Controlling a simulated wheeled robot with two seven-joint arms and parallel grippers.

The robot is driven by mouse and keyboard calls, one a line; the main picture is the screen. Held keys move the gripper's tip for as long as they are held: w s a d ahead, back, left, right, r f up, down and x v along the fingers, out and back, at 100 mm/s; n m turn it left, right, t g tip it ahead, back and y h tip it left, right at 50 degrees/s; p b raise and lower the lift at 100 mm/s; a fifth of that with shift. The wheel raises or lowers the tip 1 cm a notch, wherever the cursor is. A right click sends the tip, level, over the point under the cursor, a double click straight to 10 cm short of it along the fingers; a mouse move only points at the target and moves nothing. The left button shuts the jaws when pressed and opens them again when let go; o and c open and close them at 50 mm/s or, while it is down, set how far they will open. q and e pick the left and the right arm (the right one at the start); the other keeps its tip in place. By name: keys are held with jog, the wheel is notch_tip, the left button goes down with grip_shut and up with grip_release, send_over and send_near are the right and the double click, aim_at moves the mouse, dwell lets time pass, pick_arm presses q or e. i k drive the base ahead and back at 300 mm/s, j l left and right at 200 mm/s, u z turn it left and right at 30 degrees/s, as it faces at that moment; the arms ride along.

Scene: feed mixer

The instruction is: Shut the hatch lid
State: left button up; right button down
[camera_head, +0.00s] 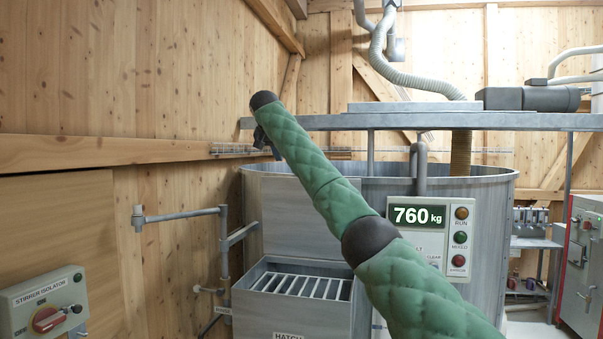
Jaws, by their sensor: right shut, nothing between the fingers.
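The hatch is a grey metal box (288,315) on the front of the mixer tank, low in the middle, with the word HATCH on its front. Its top is open and a barred grate (300,286) shows inside. A flat grey panel, which looks like the hatch lid (290,222), stands upright behind the opening against the tank. My right arm in a green quilted sleeve crosses in front of it. My right gripper (268,146) is small and dark, shut and empty, above and left of the lid, apart from it as far as I can tell. My left gripper is out of view.
The mixer tank (480,215) stands behind, with a control panel (430,235) reading 760 kg right of my arm. A pipe bracket (180,217) juts out left of the hatch. A stirrer isolator box (45,305) is at lower left. A grey beam (480,121) runs above the tank.

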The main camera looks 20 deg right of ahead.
aim_at(292, 225)
jog(key=i+l, duration=0.75)
